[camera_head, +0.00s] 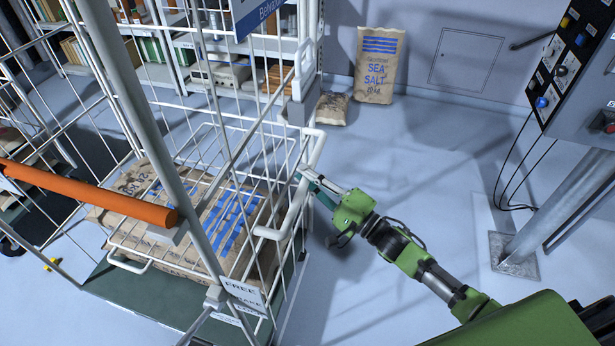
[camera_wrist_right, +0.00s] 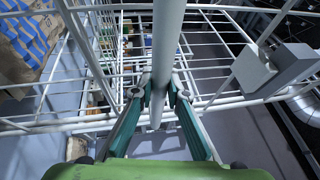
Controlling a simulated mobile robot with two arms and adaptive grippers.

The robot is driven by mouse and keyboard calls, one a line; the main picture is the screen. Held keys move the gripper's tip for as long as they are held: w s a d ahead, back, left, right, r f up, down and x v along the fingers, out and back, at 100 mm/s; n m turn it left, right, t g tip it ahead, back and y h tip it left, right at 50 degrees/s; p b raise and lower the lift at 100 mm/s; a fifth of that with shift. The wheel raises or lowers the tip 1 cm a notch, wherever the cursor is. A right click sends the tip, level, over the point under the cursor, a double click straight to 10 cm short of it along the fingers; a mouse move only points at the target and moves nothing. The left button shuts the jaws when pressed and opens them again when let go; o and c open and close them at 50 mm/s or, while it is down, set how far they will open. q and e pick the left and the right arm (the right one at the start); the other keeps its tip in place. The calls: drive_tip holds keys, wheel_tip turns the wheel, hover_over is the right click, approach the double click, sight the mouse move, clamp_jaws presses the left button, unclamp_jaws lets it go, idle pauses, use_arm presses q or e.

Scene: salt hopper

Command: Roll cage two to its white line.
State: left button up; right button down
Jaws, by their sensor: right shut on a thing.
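A white wire roll cage (camera_head: 190,115) stands at the left with stacked salt sacks (camera_head: 215,215) on its dark green base (camera_head: 130,285). No number shows on it, so I cannot tell if it is cage two. A white looped handle (camera_head: 297,200) stands out from its right side. My right gripper (camera_head: 308,180) is shut on this handle; in the right wrist view its teal fingers (camera_wrist_right: 160,90) close on both sides of the white upright tube (camera_wrist_right: 168,45). My left gripper is not in view. I cannot make out a white line on the floor.
An orange bar (camera_head: 90,195) crosses the cage's near side. Shelves (camera_head: 160,45) stand behind it. A sea salt sack (camera_head: 378,65) and a smaller sack (camera_head: 332,108) are by the back wall. A control panel (camera_head: 575,55) and a metal post (camera_head: 560,210) are at right. Floor between is clear.

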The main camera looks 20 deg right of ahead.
drive_tip(key=shift+w+a+r, duration=0.25)
drive_tip(key=shift+a, duration=0.3)
drive_tip(key=shift+w+a+f, duration=0.2)
drive_tip(key=shift+w+a, duration=0.15)
drive_tip(key=shift+a, duration=0.1)
drive_tip(key=c, duration=2)
unclamp_jaws()
drive_tip(key=shift+w+a, duration=0.15)
drive_tip(key=shift+a, duration=0.05)
drive_tip(key=shift+o, duration=0.2)
drive_tip(key=shift+d, duration=0.25)
drive_tip(key=shift+s+d+f, duration=0.25)
drive_tip(key=shift+s+d, duration=0.05)
drive_tip(key=shift+s, duration=0.3)
drive_tip(key=v, duration=1.1)
